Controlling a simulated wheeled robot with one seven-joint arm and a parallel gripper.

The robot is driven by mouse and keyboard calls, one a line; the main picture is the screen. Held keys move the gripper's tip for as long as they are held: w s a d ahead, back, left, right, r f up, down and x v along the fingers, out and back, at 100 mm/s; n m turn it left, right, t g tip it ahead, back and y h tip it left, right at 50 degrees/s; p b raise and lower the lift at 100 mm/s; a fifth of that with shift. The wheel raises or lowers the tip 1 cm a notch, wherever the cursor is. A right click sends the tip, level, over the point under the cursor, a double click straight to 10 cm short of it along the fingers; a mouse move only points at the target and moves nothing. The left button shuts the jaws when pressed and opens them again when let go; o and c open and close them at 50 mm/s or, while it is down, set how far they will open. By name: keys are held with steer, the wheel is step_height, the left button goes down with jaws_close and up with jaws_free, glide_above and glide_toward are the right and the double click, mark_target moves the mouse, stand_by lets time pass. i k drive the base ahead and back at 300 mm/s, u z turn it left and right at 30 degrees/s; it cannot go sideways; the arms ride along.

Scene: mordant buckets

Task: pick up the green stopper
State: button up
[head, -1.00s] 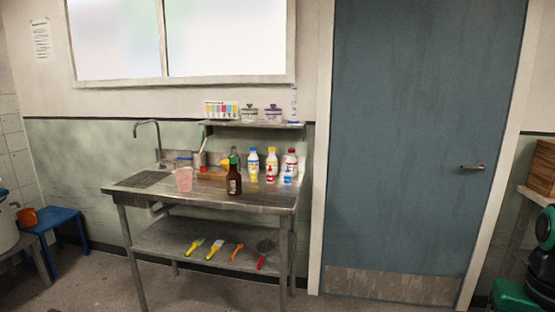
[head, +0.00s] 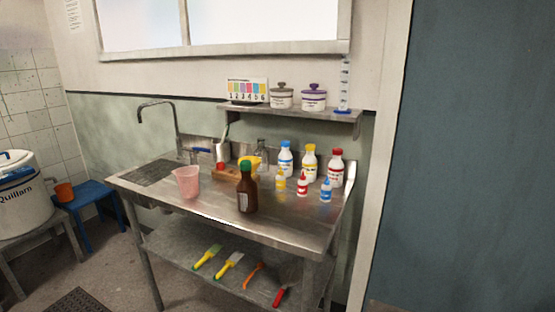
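The green stopper (head: 246,166) sits on the neck of a brown bottle (head: 246,195). The bottle stands upright near the front edge of the steel sink table (head: 290,232), and carries a pale label. A yellow thing is close behind the stopper and partly hidden by the bottle. My gripper is not in view.
A pink beaker (head: 187,182) stands left of the brown bottle. Small dropper bottles and larger white bottles (head: 309,163) stand to the right and behind. A tap (head: 160,104) is at the left. The shelf (head: 290,112) overhangs the back. The front right worktop is clear.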

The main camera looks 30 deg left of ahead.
mark_target(245, 165)
steer(key=u, duration=0.35)
steer(key=i, duration=1.05)
steer(key=u, duration=0.85)
steer(key=i, duration=0.35)
steer(key=u, duration=0.25)
